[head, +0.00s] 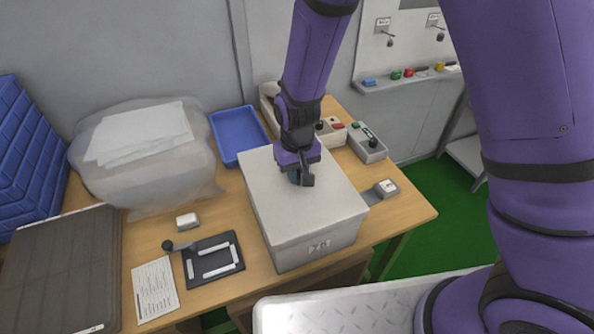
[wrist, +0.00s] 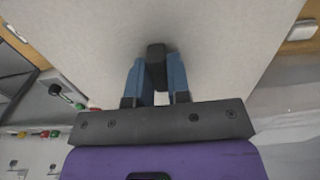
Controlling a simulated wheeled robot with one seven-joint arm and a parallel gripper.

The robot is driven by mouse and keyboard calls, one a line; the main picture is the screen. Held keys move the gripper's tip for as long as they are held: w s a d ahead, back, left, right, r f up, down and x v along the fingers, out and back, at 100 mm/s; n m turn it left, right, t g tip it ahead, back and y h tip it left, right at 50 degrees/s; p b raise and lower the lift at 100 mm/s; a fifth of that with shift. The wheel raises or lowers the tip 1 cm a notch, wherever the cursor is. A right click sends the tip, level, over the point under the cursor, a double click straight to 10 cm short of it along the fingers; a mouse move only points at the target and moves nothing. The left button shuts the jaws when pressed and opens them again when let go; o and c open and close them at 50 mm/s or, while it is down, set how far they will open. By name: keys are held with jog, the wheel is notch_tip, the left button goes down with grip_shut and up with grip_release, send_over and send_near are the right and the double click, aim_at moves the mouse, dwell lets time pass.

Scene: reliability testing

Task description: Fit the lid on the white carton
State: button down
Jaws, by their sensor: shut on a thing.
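My gripper (head: 300,178) is over the lid's far middle part, pointing down. In the wrist view, the blue fingers of my gripper (wrist: 157,75) are shut on a dark knob (wrist: 156,53) on the lid (wrist: 220,45). The inside of the carton is hidden.
A blue tray (head: 238,134) and a clear bag with papers (head: 145,150) are left of the carton. A black fixture (head: 213,262) and a printed sheet (head: 155,290) lie at front left. Control boxes (head: 367,142) stand behind right. A small grey device (head: 386,188) sits close on the right.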

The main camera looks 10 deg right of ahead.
jog(key=shift+f, duration=0.6)
dwell(0.5)
jog(key=c, duration=0.5)
grip_release()
jog(key=shift+r, duration=0.1)
jog(key=shift+r, duration=3.45)
jog(key=shift+c, duration=0.5)
grip_shut()
